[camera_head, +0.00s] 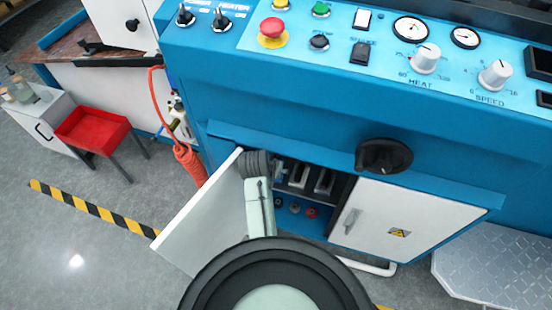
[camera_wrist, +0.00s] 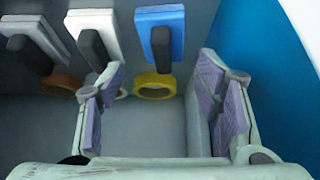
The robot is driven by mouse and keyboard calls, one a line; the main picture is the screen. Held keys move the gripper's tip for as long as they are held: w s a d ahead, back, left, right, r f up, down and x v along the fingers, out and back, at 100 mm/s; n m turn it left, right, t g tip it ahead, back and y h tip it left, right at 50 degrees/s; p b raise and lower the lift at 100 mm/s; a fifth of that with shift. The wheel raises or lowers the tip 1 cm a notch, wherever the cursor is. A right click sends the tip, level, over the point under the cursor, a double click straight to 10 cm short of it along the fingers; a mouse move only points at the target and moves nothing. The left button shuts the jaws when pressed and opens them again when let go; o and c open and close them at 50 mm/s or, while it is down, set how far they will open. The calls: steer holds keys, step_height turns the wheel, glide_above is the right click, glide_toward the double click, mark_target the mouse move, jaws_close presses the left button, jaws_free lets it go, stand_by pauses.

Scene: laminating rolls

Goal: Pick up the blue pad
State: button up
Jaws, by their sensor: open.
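My gripper (camera_wrist: 160,80) is open and empty, with a purple-padded finger on each side. The pad and its handle lie beyond the gap between the fingers, apart from both. In the head view my arm reaches down to the open cabinet (camera_head: 318,158); my fingers and the blue pad cannot be made out there.
Two white pads (camera_wrist: 92,20) with black handles hang to the left. A yellow ring (camera_wrist: 154,86), a white ring and a brown ring (camera_wrist: 62,84) sit below the pads. A blue wall (camera_wrist: 262,75) is close on the right. The white cabinet door (camera_head: 205,215) stands open beside my arm.

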steer(key=shift+x, duration=3.55)
steer(key=shift+a, duration=0.15)
steer(key=shift+c, duration=0.5)
steer(key=c, duration=0.9)
steer(key=shift+o, duration=0.2)
steer(key=shift+w+r+p, duration=0.1)
steer(key=shift+r+p, duration=0.05)
steer(key=shift+p, duration=0.35)
